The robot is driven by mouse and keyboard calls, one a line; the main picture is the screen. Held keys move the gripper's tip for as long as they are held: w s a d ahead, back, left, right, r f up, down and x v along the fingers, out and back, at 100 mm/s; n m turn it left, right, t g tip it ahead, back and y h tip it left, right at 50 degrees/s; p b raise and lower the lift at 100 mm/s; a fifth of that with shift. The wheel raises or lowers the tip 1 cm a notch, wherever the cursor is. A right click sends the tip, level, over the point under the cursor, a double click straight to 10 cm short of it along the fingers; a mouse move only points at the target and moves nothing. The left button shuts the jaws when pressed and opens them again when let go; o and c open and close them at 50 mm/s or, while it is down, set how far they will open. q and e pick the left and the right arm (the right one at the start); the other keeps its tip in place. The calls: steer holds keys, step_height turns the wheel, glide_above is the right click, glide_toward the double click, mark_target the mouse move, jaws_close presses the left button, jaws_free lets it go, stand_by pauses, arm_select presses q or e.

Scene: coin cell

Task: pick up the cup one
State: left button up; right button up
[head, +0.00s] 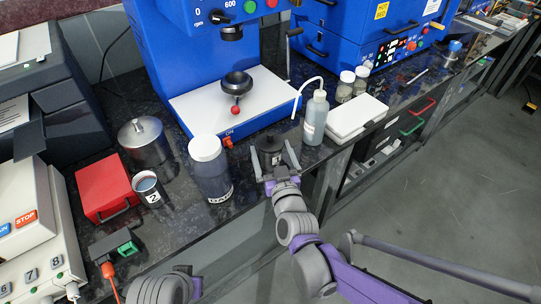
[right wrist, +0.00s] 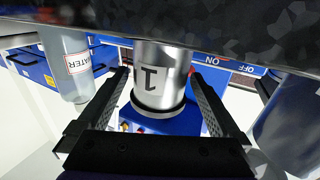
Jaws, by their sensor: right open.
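Cup one (right wrist: 160,60) is a metal cup with a black "1" on its side. It appears inverted in the right wrist view, with the dark counter at the top. In the head view cup one (head: 271,143) stands near the counter's front edge, its dark top showing. My right gripper (head: 272,155) is open, with its fingers on either side of the cup. In the right wrist view the gripper (right wrist: 160,75) straddles the cup, with a gap visible at the right finger; contact at the left finger is unclear.
A white-lidded jar (head: 211,172) stands close left of cup one, and a wash bottle (head: 314,122) labelled WATER close right. Cup two (head: 149,190), a red box (head: 104,187) and a metal canister (head: 145,143) are further left. A blue stirrer machine (head: 180,50) stands behind.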

steer(key=shift+w+a, duration=0.15)
steer(key=shift+w, duration=0.45)
jaws_close()
